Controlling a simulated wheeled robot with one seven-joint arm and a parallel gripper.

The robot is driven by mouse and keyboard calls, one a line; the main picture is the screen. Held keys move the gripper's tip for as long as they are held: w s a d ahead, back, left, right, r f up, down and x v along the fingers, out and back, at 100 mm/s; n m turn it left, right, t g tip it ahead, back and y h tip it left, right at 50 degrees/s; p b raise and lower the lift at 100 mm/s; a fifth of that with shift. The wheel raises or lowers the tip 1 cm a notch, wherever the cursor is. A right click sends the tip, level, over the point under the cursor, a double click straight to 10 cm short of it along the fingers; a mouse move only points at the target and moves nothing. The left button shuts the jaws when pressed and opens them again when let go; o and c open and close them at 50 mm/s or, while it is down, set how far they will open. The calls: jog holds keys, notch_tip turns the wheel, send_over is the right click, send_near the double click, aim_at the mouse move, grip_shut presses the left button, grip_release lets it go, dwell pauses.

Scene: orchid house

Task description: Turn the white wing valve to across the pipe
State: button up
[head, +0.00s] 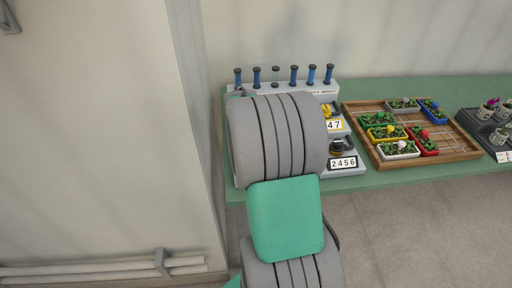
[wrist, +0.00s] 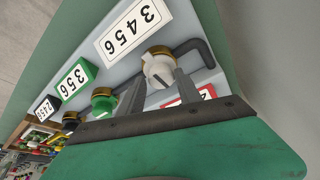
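The white wing valve (wrist: 158,70) shows in the wrist view as a white knob with a short dark mark, on a brass collar. A bent dark grey pipe (wrist: 196,50) runs beside it. Which way its wing lies is hard to tell. My gripper (wrist: 160,80) is open, with one finger on each side of the white valve in the picture. Whether the fingers touch it I cannot tell. In the head view my arm hides the gripper and the white valve.
A green valve (wrist: 103,100) with label 356 (wrist: 76,78) is close by. In the head view, blue-handled tools (head: 294,75) stand behind my arm, and a wooden tray (head: 458,150) of planters lies to the right.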

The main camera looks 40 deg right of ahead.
jog(key=o, duration=0.3)
jog(key=v, duration=0.8)
jog(key=shift+b, duration=0.35)
